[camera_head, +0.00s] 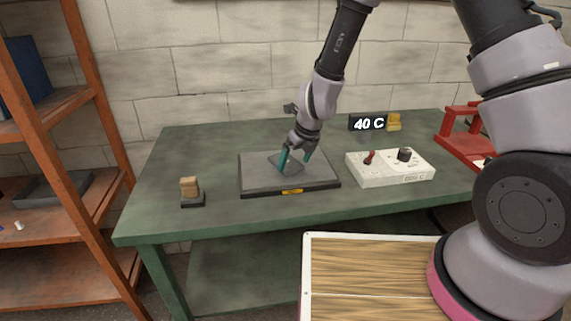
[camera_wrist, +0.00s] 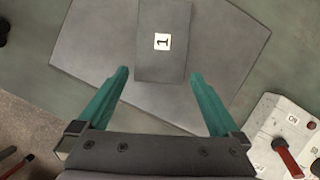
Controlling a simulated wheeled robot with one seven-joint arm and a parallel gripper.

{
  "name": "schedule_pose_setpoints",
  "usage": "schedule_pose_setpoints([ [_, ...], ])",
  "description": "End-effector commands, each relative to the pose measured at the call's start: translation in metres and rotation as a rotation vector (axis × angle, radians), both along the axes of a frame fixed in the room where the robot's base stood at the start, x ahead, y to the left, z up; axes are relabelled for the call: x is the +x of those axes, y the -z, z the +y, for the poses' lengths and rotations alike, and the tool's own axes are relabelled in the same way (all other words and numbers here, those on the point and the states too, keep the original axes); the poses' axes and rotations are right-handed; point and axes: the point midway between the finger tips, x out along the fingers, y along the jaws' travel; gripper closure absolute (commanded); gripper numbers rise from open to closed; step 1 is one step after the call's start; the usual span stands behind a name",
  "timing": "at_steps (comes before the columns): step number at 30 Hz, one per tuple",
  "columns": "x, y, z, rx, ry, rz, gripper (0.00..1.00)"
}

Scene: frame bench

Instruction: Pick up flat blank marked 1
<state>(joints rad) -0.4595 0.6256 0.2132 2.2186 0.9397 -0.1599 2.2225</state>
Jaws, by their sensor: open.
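The flat blank marked 1 (camera_wrist: 163,62) is a thin dark grey plate with a white label in the wrist view. It lies on a wider grey slab (camera_wrist: 95,50). In the head view the blank (camera_head: 288,164) shows partly behind the fingers, on the slab (camera_head: 257,184) with a yellow label on its front edge. My gripper (camera_wrist: 160,76) is open with teal fingers. In the wrist view the fingertips are on either side of the blank's near end, with gaps on both sides. In the head view my gripper (camera_head: 296,158) is low over the slab; contact cannot be told.
On the green bench (camera_head: 217,220), a white control box (camera_head: 405,176) with a red lever stands right of the slab. A 40 C display (camera_head: 367,123) and a red frame (camera_head: 455,147) are further right. A small wooden block on a dark base (camera_head: 190,190) stands left.

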Motion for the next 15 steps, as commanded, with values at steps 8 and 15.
schedule_pose_setpoints([
  [8,0.0054,0.0149,0.0037,0.0,-0.001,-0.002,0.0],
  [15,0.0051,0.0147,0.0036,0.0,-0.001,-0.002,0.38],
])
